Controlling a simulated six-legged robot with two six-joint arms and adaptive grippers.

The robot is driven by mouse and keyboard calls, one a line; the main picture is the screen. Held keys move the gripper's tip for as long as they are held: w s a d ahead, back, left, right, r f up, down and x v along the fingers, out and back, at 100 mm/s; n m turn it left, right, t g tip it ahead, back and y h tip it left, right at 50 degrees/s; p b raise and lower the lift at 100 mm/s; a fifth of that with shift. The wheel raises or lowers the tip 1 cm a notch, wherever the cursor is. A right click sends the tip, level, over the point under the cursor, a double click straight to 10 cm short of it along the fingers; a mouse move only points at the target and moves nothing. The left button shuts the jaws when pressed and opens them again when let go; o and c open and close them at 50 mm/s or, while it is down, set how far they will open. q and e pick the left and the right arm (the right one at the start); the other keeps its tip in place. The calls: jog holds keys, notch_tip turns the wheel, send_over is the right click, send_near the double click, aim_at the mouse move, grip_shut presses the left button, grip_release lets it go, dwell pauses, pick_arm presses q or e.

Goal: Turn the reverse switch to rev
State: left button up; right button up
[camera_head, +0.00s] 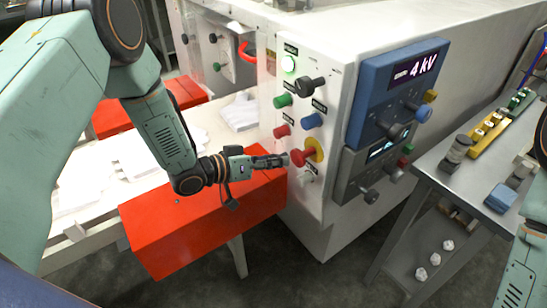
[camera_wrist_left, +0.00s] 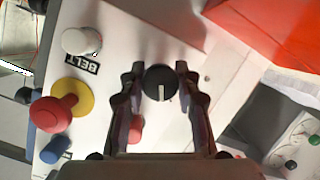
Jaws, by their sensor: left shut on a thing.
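In the wrist view, a round black knob (camera_wrist_left: 159,76) with a white pointer line sits on the white panel. The line points toward the bottom of that picture. I take it for the reverse switch, but no label beside it is readable. The two fingers of my left gripper (camera_wrist_left: 160,92) lie on either side of the knob, shut on it. In the head view, my left gripper (camera_head: 284,160) reaches from the left to the edge of the control panel (camera_head: 313,215) and hides the knob. Only part of my right arm shows at the lower right; its gripper is out of view.
A red mushroom button on a yellow disc (camera_head: 314,149) is close right of my left gripper; it also shows in the wrist view (camera_wrist_left: 60,110). Other buttons and a black selector (camera_head: 310,86) are above. A red box (camera_head: 205,225) lies below my left arm. A grey cart (camera_head: 450,185) stands right.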

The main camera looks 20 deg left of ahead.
pick_arm(q)
jog(key=shift+m+t+y, duration=0.4)
jog(key=shift+m+y, duration=0.1)
jog(key=shift+m, duration=0.6)
jog(key=m+t+y, duration=0.1)
jog(key=m, duration=0.1)
jog(key=shift+m, duration=0.3)
jog(key=m+t+y, duration=0.1)
jog(key=m, duration=0.1)
jog(key=shift+m, duration=0.3)
jog(key=m+t+b, duration=0.1)
jog(key=m, duration=0.2)
jog(key=shift+y, duration=0.3)
jog(key=shift+m, duration=0.3)
jog(key=o, duration=1.2)
jog(key=shift+s, duration=0.1)
jog(key=shift+c, duration=0.2)
